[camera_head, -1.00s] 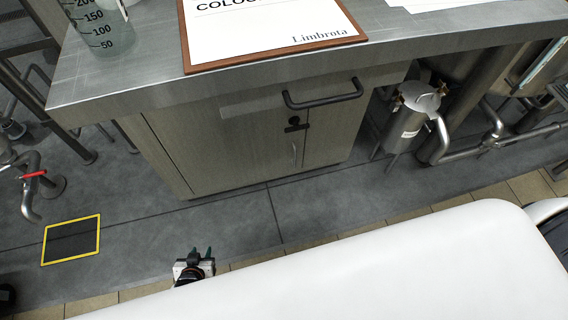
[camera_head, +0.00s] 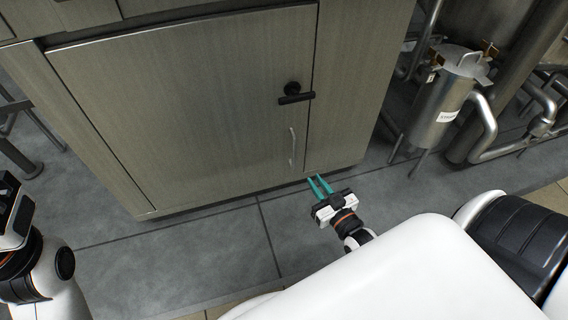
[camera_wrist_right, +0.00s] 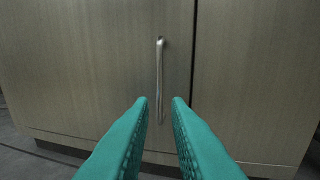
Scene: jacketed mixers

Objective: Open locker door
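The locker door (camera_head: 190,100) is a grey-brown wood-grain panel under the counter, and it is shut. Its thin silver vertical handle (camera_head: 292,146) sits low near the door's right edge. A black lever latch (camera_head: 294,93) is above it. My right gripper (camera_head: 320,186), with teal fingers, is open and empty in front of the cabinet, below and right of the handle in the head view. In the right wrist view the handle (camera_wrist_right: 159,80) stands upright ahead, between and beyond the fingertips, apart from them. At the left edge is my left gripper (camera_head: 18,200); its fingers cannot be made out.
A metal canister (camera_head: 445,100) on legs with pipes stands right of the cabinet. A narrow fixed panel (camera_head: 345,80) is right of the door. The grey floor (camera_head: 190,255) in front of the cabinet is clear.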

